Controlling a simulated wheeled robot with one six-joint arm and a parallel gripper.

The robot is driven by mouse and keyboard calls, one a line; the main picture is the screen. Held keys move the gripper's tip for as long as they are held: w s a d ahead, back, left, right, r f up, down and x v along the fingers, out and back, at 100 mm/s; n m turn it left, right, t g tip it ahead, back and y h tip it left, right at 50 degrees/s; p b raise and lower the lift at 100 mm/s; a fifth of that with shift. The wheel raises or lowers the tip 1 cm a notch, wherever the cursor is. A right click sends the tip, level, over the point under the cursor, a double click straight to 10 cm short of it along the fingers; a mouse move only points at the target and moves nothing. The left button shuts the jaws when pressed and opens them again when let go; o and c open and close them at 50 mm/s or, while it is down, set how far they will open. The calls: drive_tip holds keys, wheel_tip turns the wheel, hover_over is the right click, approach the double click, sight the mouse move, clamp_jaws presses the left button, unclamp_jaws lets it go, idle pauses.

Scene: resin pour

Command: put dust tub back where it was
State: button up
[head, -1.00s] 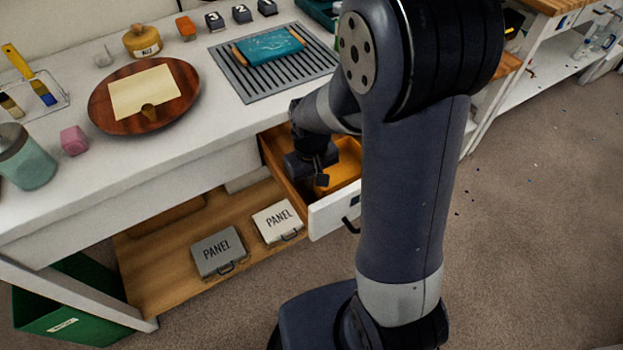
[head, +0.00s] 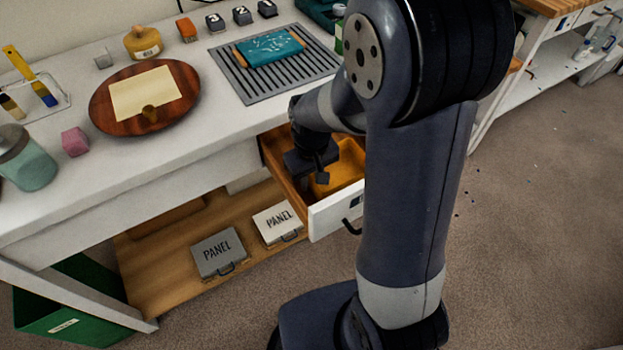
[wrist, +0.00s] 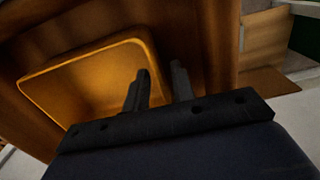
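The orange-yellow tub (head: 348,159), which I take to be the dust tub, sits inside the open drawer (head: 329,212) under the bench top. It also shows in the wrist view (wrist: 70,75), with its open inside facing the camera. My gripper (head: 320,172) is down in the drawer at the tub's left side. In the wrist view my gripper (wrist: 160,78) has its two fingers apart, close to the tub's right wall. One finger overlaps the tub's inside in the picture and the other is past its rim. Contact cannot be told. My arm hides the drawer's right part.
Two PANEL cases (head: 218,253) lie on the wooden lower shelf (head: 160,270). A green bin (head: 70,325) stands below.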

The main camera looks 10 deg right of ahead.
wheel_tip(320, 180, up, 11)
drive_tip(key=p, duration=0.1)
drive_tip(key=shift+p, duration=0.3)
idle(1.1)
